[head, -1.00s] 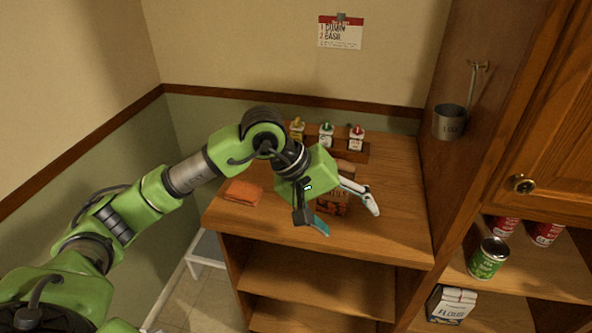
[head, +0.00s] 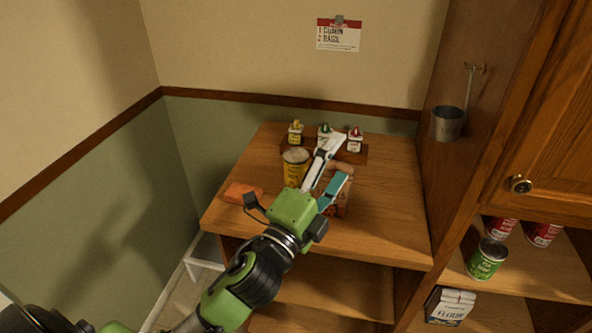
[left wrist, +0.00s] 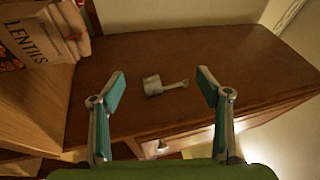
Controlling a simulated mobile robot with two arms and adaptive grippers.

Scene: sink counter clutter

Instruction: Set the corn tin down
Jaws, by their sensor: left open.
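A yellow tin (head: 294,171) with a metal lid stands upright on the wooden counter (head: 392,215), left of my left gripper in the head view. Its label is too small to read, but it is the likeliest corn tin. My left gripper (head: 334,164) is open with nothing between its fingers.
Several small bottles (head: 354,142) stand in a wooden rack at the back. An orange cloth (head: 240,193) lies at the counter's left. A metal cup (head: 448,124) hangs on the right cabinet side. A green tin (head: 487,261) stands on the right shelf. The counter's right half is clear.

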